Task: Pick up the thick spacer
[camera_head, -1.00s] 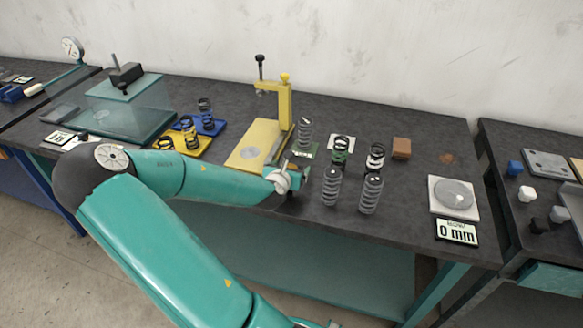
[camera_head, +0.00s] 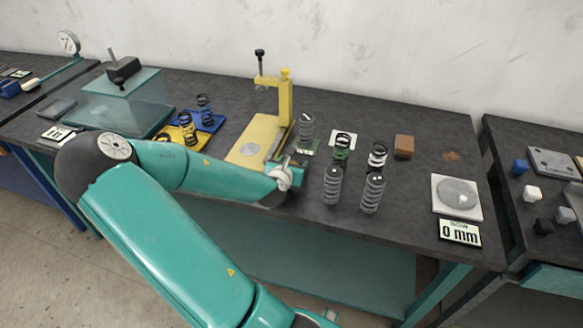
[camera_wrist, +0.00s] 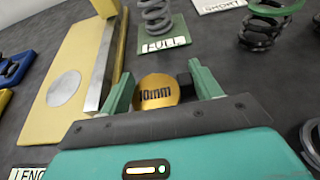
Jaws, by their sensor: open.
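The thick spacer (camera_wrist: 157,91) is a gold disc marked "10mm" in the wrist view. It lies on the dark bench top, between the two green fingers of my gripper (camera_wrist: 163,82). The fingers are open, one on each side of it, and gaps seem to show beside the disc. Its near edge is hidden by the gripper body. In the head view my gripper (camera_head: 288,172) is low at the bench, just right of the yellow press, and the spacer is hidden there.
The yellow press (camera_head: 285,103) stands close on the left; its plate (camera_wrist: 75,62) fills the wrist view's left. A grey spring (camera_head: 306,130) stands behind on a "FULL" card (camera_wrist: 166,44). Several springs, including a grey one (camera_head: 333,185), stand to the right. A gauge plate (camera_head: 440,210) lies far right.

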